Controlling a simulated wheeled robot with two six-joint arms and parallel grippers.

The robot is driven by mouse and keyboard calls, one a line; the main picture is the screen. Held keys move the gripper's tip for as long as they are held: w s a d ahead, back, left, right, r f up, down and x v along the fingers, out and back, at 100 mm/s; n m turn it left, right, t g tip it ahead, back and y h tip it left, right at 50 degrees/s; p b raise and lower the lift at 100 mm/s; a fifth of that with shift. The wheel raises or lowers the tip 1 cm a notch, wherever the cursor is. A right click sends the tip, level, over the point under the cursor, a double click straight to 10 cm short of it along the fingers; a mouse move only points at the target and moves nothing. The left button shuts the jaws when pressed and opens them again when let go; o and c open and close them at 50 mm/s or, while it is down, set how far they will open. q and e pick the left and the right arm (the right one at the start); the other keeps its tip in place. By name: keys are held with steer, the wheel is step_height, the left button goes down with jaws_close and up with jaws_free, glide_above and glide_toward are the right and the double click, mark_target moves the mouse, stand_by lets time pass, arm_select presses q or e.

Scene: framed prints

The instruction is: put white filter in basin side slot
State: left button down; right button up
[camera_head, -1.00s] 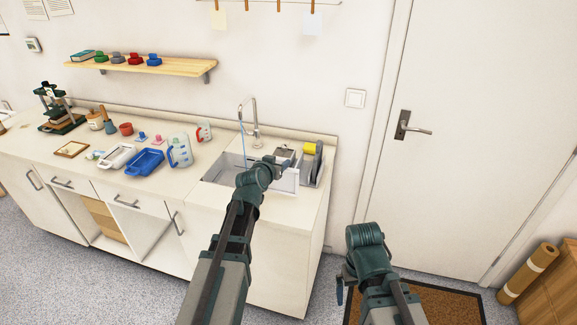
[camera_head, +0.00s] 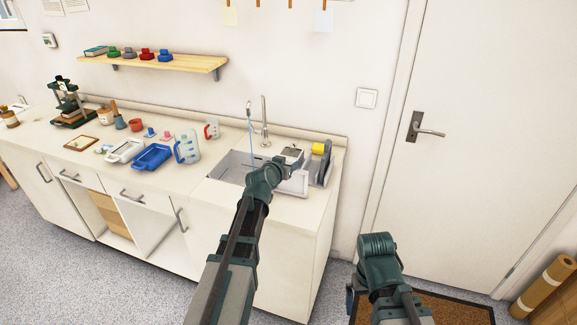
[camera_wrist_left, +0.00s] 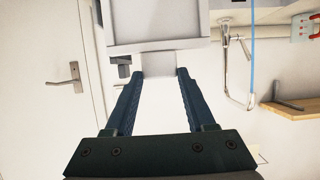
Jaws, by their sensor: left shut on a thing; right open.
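My left gripper (camera_head: 284,163) is at the right part of the basin (camera_head: 226,170). The left wrist view shows it (camera_wrist_left: 158,75) shut on the pale tab of a white framed panel, the white filter (camera_wrist_left: 158,22). The panel's far end runs out of that view. In the head view a pale panel (camera_head: 294,184) shows just below the gripper, over the basin. I cannot tell whether it touches the basin. The side slot area (camera_head: 319,176) is at the basin's right edge, to the right of the gripper. My right gripper (camera_head: 350,298) is open, low beside the doormat and mostly hidden.
A dark upright plate (camera_head: 327,160) and a yellow thing (camera_head: 318,148) stand at the basin's right edge. The tap (camera_head: 264,120) rises behind it. A clear jug (camera_head: 187,147), blue tray (camera_head: 152,157) and white tray (camera_head: 125,151) stand left on the counter.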

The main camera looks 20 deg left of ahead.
arm_select(q)
steer(key=shift+f, duration=0.15)
steer(key=shift+c, duration=1.2)
jaws_free()
steer(key=shift+r, duration=0.25)
steer(key=p+v, duration=0.4)
steer(key=v, duration=0.8)
steer(key=shift+p, duration=0.3)
steer(key=shift+c, duration=0.2)
